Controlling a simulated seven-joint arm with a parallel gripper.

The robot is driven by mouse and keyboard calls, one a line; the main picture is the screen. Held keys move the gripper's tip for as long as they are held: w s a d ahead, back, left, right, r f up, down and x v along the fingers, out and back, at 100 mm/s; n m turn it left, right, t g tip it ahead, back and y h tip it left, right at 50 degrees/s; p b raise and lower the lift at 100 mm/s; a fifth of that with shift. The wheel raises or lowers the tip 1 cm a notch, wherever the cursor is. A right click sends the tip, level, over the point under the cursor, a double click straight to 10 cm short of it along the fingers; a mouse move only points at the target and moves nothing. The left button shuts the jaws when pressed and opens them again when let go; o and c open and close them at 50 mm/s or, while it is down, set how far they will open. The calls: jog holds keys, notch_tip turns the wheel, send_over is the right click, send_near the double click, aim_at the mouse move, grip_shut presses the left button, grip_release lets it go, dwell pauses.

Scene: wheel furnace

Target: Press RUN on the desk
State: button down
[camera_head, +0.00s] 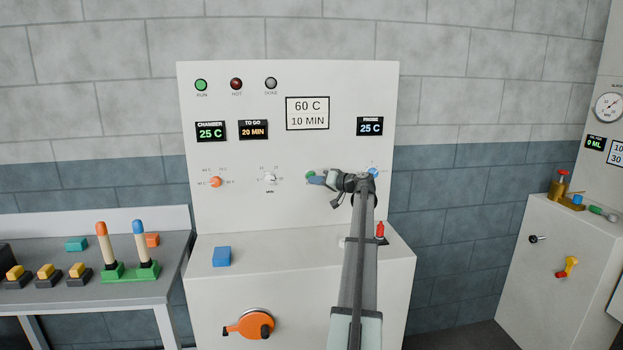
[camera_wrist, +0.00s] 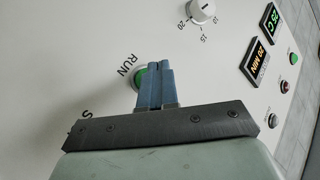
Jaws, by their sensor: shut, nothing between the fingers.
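The green RUN button (camera_head: 310,174) is on the upright white panel, right of the white timer knob (camera_head: 269,178). In the wrist view the button (camera_wrist: 138,76) shows beside the label RUN, partly hidden behind my fingers. My gripper (camera_head: 314,181) is shut and empty, its blue fingers pointing at the panel. In the wrist view its fingertips (camera_wrist: 155,66) overlap the right part of the button. I cannot tell whether they touch it. The green RUN lamp (camera_head: 201,85) is at the panel's top left; the red HOT lamp (camera_head: 236,84) looks dark.
The displays read chamber 25 C (camera_head: 211,131), to go 20 MIN (camera_head: 253,130) and probe 25 C (camera_head: 370,126). A card (camera_head: 307,113) reads 60 C, 10 MIN. An orange knob (camera_head: 215,181) is further left. A blue block (camera_head: 222,256) lies on the ledge.

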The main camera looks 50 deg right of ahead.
jog(key=s+a, duration=0.4)
dwell(0.4)
jog(key=shift+w, duration=0.1)
dwell(0.6)
